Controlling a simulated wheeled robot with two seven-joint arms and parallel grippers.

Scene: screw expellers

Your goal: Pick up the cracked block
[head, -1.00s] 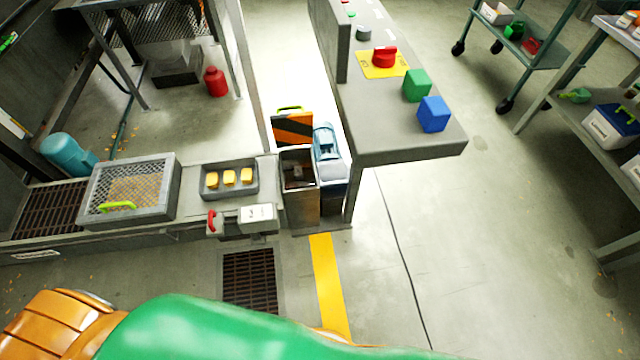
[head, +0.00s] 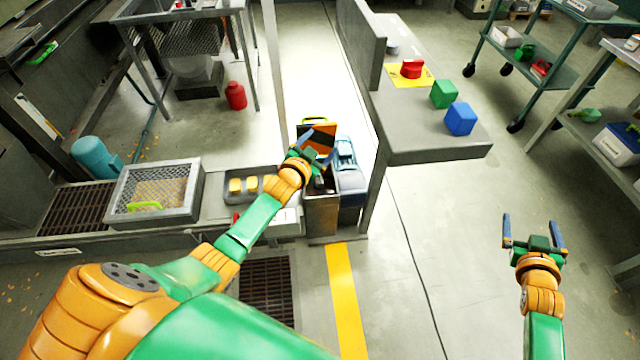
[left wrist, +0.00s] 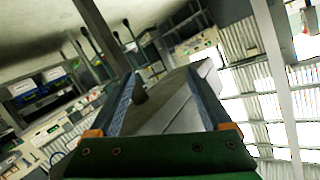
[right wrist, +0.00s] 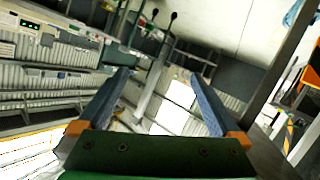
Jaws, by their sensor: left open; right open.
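I cannot tell which block is cracked; no crack shows at this size. A green block (head: 444,94) and a blue block (head: 460,118) stand on the grey bench (head: 435,148), with a red object (head: 411,69) on a yellow plate behind them. Several yellow blocks (head: 236,185) sit in a grey tray (head: 227,172), partly hidden by my left arm. My left gripper (head: 318,143) is open, above or near the open metal bin (head: 320,215), left of the bench. My right gripper (head: 532,224) is open and empty over clear floor, right of the bench.
A mesh-bottomed box (head: 155,192) stands left of the tray. A blue-grey machine (head: 347,170) stands beside the bin, with an orange-and-black panel (head: 320,136) behind. Shelving (head: 590,125) stands at the right. Floor in front of the bench is free.

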